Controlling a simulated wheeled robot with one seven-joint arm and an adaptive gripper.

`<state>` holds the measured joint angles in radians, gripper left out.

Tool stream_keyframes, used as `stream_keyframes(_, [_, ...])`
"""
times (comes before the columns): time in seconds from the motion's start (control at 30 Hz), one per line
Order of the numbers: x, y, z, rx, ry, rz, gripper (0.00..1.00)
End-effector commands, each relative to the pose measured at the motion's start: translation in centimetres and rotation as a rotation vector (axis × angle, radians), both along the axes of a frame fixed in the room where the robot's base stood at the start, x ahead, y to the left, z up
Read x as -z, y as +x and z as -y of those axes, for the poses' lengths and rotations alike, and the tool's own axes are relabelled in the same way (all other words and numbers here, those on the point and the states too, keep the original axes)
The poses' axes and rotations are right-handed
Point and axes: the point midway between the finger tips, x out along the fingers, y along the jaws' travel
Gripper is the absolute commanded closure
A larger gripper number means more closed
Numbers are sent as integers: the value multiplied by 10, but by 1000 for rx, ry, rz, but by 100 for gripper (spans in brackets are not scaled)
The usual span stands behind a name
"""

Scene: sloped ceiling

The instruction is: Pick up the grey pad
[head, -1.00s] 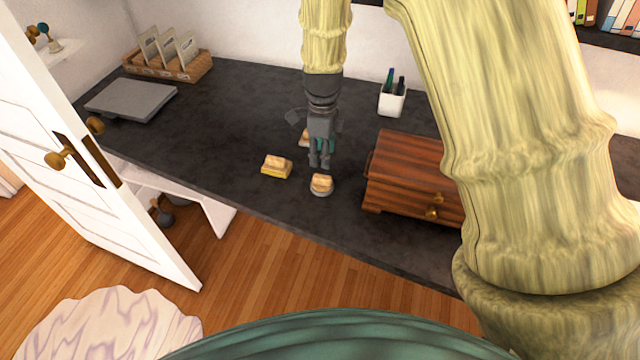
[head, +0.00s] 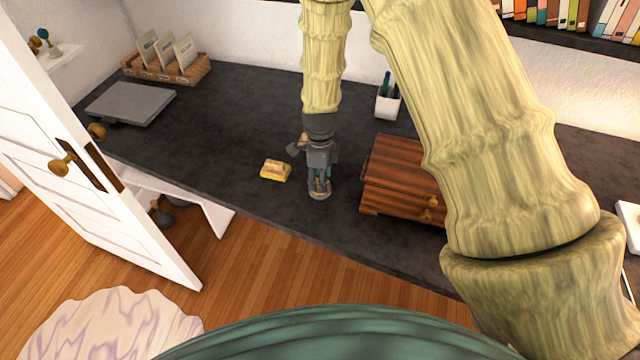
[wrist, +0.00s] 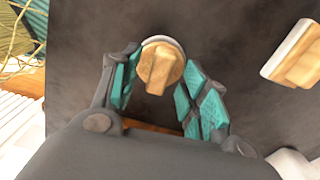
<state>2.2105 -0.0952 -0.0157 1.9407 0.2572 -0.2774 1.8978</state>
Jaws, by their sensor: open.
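A round pad with a pale grey rim and a wooden grip on top lies on the dark desk; I take it as the grey pad (head: 320,195). In the wrist view the grey pad (wrist: 160,66) shows just beyond and between the tips of my gripper (wrist: 152,88). In the head view my gripper (head: 320,184) points down right over it and hides most of it. The fingers, with teal inner pads, are apart with nothing clasped between them. Whether they touch the pad I cannot tell.
A yellow-based block (head: 275,171) lies left of my gripper. Another wooden-topped block (wrist: 294,54) with a pale base lies at the right in the wrist view. A wooden drawer box (head: 400,180) stands close on the right. The desk's front edge is near.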

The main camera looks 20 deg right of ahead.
Motion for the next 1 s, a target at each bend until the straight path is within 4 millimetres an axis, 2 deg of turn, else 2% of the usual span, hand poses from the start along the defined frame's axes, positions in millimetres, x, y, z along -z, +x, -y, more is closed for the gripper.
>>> stream_keyframes(0.2, [15,0,0,0,0,0,55])
stream_keyframes(0.5, [19,0,0,0,0,1,55])
stream_keyframes(0.57, [18,0,0,0,0,1,63])
stream_keyframes(0.77, [18,0,0,0,0,1,99])
stream_keyframes(1.0, [18,0,0,0,0,1,100])
